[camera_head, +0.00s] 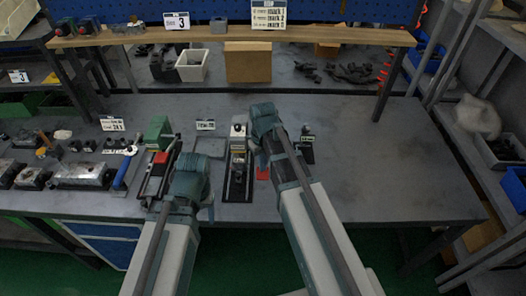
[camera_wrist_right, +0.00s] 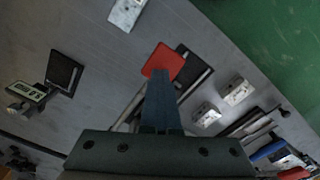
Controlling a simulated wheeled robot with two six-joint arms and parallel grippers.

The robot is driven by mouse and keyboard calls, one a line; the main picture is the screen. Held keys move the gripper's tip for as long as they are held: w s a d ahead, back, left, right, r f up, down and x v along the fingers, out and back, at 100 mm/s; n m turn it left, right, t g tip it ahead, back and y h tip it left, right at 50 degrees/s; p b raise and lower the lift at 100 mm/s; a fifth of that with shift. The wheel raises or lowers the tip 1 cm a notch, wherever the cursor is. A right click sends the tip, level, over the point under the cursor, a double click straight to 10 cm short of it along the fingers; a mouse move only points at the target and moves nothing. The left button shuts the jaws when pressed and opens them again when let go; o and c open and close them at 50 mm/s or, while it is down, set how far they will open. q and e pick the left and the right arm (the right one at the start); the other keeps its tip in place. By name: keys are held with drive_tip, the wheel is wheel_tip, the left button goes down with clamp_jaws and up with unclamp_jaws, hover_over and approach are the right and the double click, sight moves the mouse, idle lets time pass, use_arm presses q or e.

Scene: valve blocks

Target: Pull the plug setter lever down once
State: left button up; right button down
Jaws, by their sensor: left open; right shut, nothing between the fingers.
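A narrow bench device (camera_head: 237,178) with a black base and a light block on top stands mid-bench; I take it for the plug setter. A red flat piece (camera_head: 262,174) shows at its right; I cannot tell whether it is the lever's end. My right gripper (camera_head: 264,158) is shut and empty beside the device, above the red piece. In the right wrist view its closed fingers (camera_wrist_right: 161,100) overlap the near edge of the red piece (camera_wrist_right: 165,62); contact is unclear. My left gripper (camera_head: 209,212) is open, low near the bench's front edge, left of the device.
A red-and-black vise-like tool (camera_head: 158,172) and a green block (camera_head: 158,133) stand left of the device. Metal valve blocks (camera_head: 90,175) lie further left. A small black stand (camera_head: 306,150) is right of my right gripper. The bench's right side (camera_head: 390,160) is clear.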

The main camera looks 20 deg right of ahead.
drive_tip(key=shift+w+f+b, duration=0.1)
drive_tip(key=shift+f+b, duration=1.55)
drive_tip(key=shift+f, duration=0.25)
wheel_tip(320, 180, up, 14)
drive_tip(key=p, duration=1.4)
drive_tip(key=shift+f, duration=0.1)
drive_tip(key=s+a+f+b, duration=0.4)
drive_tip(key=s+a+b, duration=0.1)
drive_tip(key=s, duration=0.2)
drive_tip(key=s+a+f+n+h+b, duration=0.1)
drive_tip(key=s+a+f+b, duration=0.4)
drive_tip(key=s, duration=0.2)
drive_tip(key=shift+s+a+f, duration=0.2)
drive_tip(key=shift+f, duration=0.1)
